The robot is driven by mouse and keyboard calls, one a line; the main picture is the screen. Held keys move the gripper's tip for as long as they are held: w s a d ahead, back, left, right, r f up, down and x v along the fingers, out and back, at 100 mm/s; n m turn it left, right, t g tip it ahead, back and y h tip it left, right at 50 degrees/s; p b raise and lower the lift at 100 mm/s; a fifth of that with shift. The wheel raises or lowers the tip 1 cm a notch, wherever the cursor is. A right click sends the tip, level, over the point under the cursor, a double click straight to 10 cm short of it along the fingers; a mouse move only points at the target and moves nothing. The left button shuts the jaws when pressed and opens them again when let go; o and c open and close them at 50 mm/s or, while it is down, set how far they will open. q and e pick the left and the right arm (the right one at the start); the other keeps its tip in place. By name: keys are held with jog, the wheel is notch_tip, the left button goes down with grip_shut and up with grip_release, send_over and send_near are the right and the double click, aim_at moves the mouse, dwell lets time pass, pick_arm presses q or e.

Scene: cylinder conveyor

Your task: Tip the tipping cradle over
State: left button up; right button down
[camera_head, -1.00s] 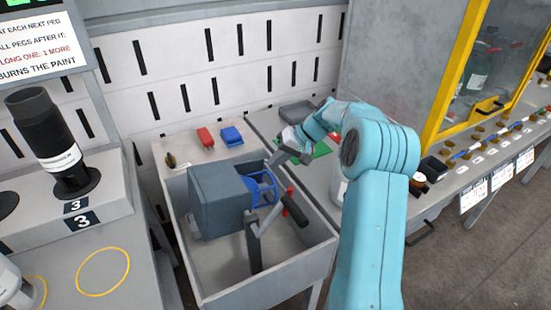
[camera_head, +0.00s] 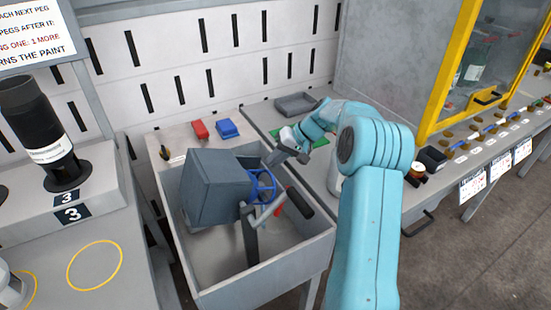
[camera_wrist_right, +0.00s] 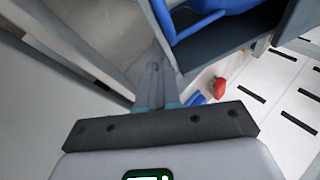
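The tipping cradle is a blue-grey box (camera_head: 208,188) with a blue wheel-like frame (camera_head: 262,186) at its right side. It sits tilted in a grey open tub (camera_head: 320,240). A grey bent lever (camera_head: 252,228) stands in front of it, beside a dark cylindrical grip (camera_head: 299,202) and a small red part. My right gripper (camera_head: 284,158) is at the tub's back right, just above the blue frame; contact cannot be told. In the right wrist view its fingers (camera_wrist_right: 153,85) look closed together with nothing visible between them, close to the blue frame (camera_wrist_right: 200,20).
A red block (camera_head: 200,129) and a blue block (camera_head: 227,128) lie on the ledge behind the tub. A grey tray (camera_head: 296,104) lies on the back counter. A black cylinder (camera_head: 40,130) stands on the left bench. A yellow-framed cabinet (camera_head: 445,75) is at the right.

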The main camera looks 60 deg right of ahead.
jog(key=shift+f, duration=0.1)
jog(key=v, duration=0.7)
jog(key=shift+s+r+p, duration=0.2)
jog(key=shift+r+p, duration=0.05)
jog(key=shift+p, duration=0.15)
jog(key=shift+d, duration=0.1)
dwell(0.8)
